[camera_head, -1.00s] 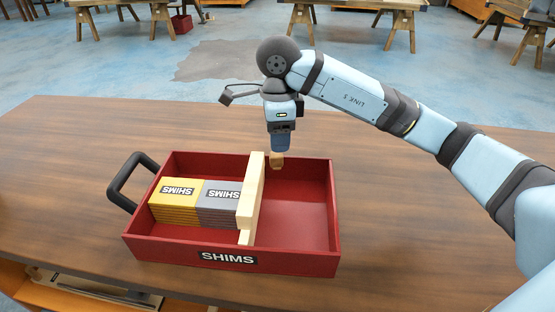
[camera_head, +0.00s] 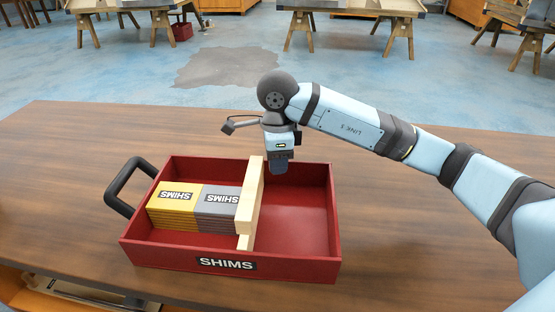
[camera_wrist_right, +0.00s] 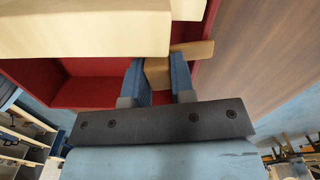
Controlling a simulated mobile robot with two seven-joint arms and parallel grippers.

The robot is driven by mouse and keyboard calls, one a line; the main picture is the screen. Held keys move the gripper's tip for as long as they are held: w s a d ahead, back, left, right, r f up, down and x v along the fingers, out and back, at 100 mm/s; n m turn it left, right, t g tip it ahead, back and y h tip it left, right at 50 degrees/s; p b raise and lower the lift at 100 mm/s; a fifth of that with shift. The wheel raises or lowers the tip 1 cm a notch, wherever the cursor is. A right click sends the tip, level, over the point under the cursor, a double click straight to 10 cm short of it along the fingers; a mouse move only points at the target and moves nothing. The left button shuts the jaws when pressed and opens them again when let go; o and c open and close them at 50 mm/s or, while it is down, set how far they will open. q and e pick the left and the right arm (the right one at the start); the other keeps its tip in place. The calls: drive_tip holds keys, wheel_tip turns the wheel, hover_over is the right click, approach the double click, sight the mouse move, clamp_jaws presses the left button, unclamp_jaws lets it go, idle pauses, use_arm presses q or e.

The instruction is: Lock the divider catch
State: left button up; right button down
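A red tray (camera_head: 285,267) marked SHIMS stands on the wooden table. A pale wooden divider (camera_head: 250,205) crosses it from front to back, right of the shim stacks. The catch, a small wooden block (camera_wrist_right: 157,73), shows in the right wrist view between my right gripper's fingers (camera_wrist_right: 160,82), beside the divider (camera_wrist_right: 80,30). In the head view my right gripper (camera_head: 280,172) points down at the tray's back wall and hides the catch. Its fingers stand apart on either side of the block; whether they touch it is unclear. My left gripper is out of view.
Yellow shims (camera_head: 174,205) and grey shims (camera_head: 217,208) fill part of the tray's left side. The tray's right compartment (camera_head: 295,225) is empty. A black handle (camera_head: 120,187) sticks out left. The table (camera_head: 400,220) around the tray is mostly clear.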

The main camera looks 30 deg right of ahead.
drive_tip(key=shift+w+a+m, duration=0.1)
drive_tip(key=shift+a+m, duration=0.1)
drive_tip(key=shift+m, duration=0.4)
drive_tip(key=c, duration=1)
unclamp_jaws()
drive_tip(key=shift+o, duration=0.2)
wheel_tip(320, 180, up, 14)
drive_tip(key=p, duration=0.3)
drive_tip(key=shift+f, duration=0.1)
